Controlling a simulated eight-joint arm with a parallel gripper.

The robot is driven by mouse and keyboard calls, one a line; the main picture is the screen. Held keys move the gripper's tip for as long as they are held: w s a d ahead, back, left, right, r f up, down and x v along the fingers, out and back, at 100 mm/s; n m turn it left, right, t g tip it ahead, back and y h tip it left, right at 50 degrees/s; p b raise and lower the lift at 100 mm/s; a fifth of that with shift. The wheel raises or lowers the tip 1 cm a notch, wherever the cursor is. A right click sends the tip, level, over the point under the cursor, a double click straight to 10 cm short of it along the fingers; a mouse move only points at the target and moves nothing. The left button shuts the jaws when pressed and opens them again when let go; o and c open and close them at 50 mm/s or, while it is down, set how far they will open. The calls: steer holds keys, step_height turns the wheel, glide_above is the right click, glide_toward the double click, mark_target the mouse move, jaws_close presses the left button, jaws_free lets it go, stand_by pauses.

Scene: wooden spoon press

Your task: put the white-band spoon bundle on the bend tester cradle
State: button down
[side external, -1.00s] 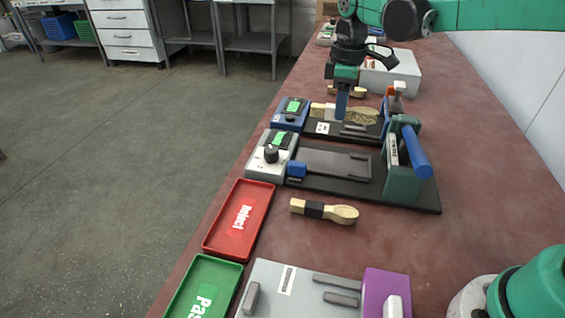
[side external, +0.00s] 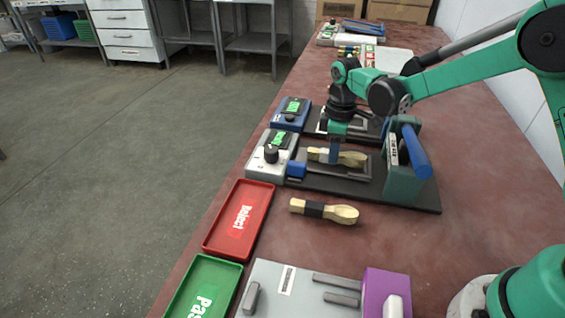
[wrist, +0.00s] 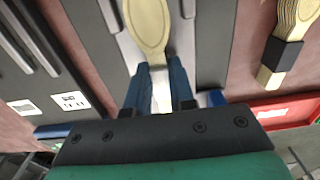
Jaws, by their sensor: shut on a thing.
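My gripper (side external: 334,155) is shut around the handle of a pale wooden spoon bundle (side external: 353,159). Its fingers hide most of the band, though a white patch shows between them in the wrist view (wrist: 160,95). The bundle lies level, spoon bowls to the right, at the grey cradle plate (side external: 340,174) of the tester with a green press block and blue lever (side external: 405,165). In the wrist view the bowl (wrist: 150,22) is over the grey plate. I cannot tell whether the bundle touches the plate.
A black-band spoon bundle (side external: 323,210) lies on the red-brown table in front of the tester. A red Reject tray (side external: 240,217) and green Pass tray (side external: 203,287) stand at the left edge. A grey control box (side external: 270,155) adjoins the cradle.

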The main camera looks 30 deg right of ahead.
steer(key=c, duration=0.7)
jaws_free()
steer(key=shift+c, duration=0.2)
step_height(320, 180, up, 11)
steer(key=s+m+t, duration=0.7)
steer(key=s+m, duration=0.2)
steer(key=s, duration=0.4)
steer(key=shift+a, duration=0.4)
steer(key=shift+f, duration=0.1)
